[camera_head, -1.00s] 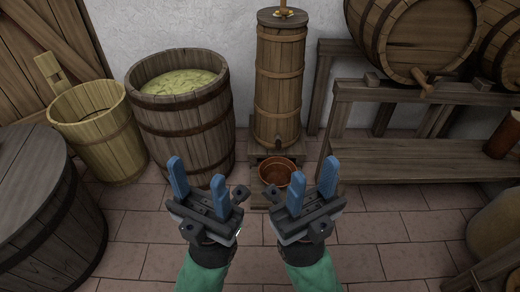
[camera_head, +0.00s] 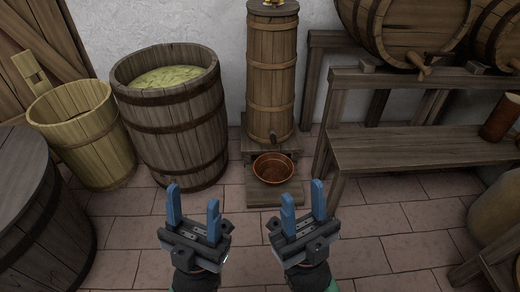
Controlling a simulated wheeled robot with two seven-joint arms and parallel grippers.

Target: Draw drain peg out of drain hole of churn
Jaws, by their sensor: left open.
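The churn (camera_head: 272,80) is a tall, narrow wooden vessel with wooden hoops, standing upright on a low wooden stand by the white wall. The drain peg (camera_head: 272,136) is a small dark stub low on the churn's front, just above the bowl; it appears to sit in the drain hole, which I cannot see. My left gripper (camera_head: 193,197) is open and empty, in front of and left of the churn. My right gripper (camera_head: 302,193) is open and empty, in front of and slightly right of it. Neither touches the churn.
A reddish-brown bowl (camera_head: 273,169) sits on the stand's low front step (camera_head: 262,197). A large tub (camera_head: 184,128) stands left of the churn, with a pale bucket (camera_head: 88,137) beyond. A wooden bench (camera_head: 430,150) and a cask (camera_head: 405,30) are at right. Tiled floor is clear around my grippers.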

